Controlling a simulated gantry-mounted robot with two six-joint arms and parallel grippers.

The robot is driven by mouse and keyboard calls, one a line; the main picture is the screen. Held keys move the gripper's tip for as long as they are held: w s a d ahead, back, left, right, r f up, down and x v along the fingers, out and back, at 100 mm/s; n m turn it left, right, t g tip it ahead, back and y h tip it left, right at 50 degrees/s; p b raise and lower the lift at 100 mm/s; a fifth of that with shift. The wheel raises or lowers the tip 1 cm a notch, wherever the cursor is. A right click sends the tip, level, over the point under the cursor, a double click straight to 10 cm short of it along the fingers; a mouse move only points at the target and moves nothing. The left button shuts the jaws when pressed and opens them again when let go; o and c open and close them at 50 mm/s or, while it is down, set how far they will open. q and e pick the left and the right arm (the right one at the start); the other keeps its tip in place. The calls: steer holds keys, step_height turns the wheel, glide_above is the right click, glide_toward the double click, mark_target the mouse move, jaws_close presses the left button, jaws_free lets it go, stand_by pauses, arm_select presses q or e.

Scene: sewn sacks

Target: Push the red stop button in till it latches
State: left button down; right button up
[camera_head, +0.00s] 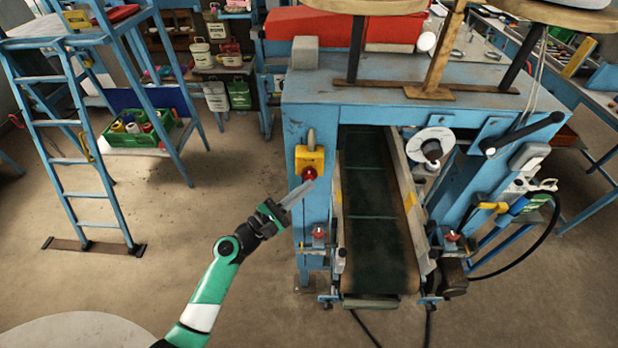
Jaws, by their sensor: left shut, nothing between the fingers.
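The red stop button (309,174) sits on the lower part of a yellow box (310,158) on the blue machine's front left post. My left gripper (306,187) reaches up from the lower left, its fingers shut and empty. Its fingertips are just below the button and overlap its lower edge in the picture. I cannot tell whether they touch it, or how far in the button is. My right gripper is not in view.
The blue machine (297,118) has a dark green conveyor belt (369,215) running out toward me. A smaller red knob (318,232) is lower on the same post. A blue ladder (75,160) stands at left. The floor between is clear.

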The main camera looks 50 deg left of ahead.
arm_select(q)
steer(key=shift+w+a, duration=0.35)
stand_by(0.8)
steer(key=shift+s+d, duration=0.65)
steer(key=s+d+p, duration=0.1)
steer(key=s+d, duration=0.2)
steer(key=shift+s+d, duration=0.25)
steer(key=shift+s, duration=0.1)
stand_by(1.0)
